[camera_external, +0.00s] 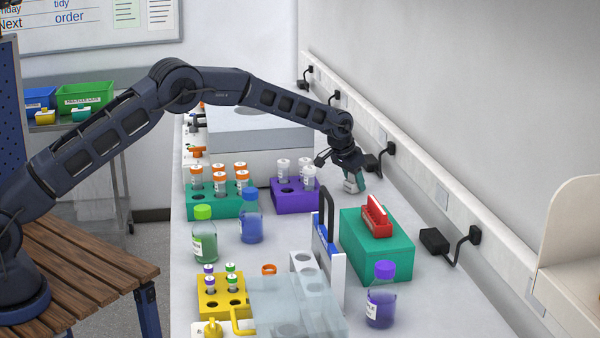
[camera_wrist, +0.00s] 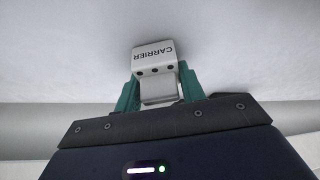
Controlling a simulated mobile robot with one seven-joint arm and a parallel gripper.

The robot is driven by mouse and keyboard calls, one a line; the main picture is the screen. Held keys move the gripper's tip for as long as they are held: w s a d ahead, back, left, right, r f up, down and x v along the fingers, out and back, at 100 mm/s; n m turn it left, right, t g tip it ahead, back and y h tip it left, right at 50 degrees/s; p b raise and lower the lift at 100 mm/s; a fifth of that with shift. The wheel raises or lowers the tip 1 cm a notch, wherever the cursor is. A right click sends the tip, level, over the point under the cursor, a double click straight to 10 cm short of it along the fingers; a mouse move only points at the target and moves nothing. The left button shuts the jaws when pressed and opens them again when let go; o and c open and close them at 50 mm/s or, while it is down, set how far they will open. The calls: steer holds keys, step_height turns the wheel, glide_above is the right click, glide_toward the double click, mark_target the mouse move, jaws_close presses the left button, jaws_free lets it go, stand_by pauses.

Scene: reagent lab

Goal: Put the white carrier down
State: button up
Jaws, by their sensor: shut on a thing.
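The white carrier (camera_wrist: 153,56), a small block lettered CARRIER with a row of dark holes, is held between the green fingers of my gripper (camera_wrist: 158,92) in the wrist view. In the external view the carrier (camera_external: 350,186) shows small below my gripper (camera_external: 354,178), low over the white bench (camera_external: 330,206), right of the purple rack. My gripper is shut on it. I cannot tell whether the carrier touches the bench. The fingers partly hide its sides.
The purple rack (camera_external: 292,200) with white-capped tubes stands just left of the carrier. A green box (camera_external: 377,249) with a red holder (camera_external: 376,217) on top stands nearer the camera. The wall with sockets and black plugs (camera_external: 388,150) runs close on the right.

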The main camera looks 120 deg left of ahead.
steer(key=shift+f, duration=0.1)
steer(key=o, duration=1)
steer(key=shift+c, duration=0.2)
steer(key=v, duration=1.2)
steer(key=shift+d, duration=0.15)
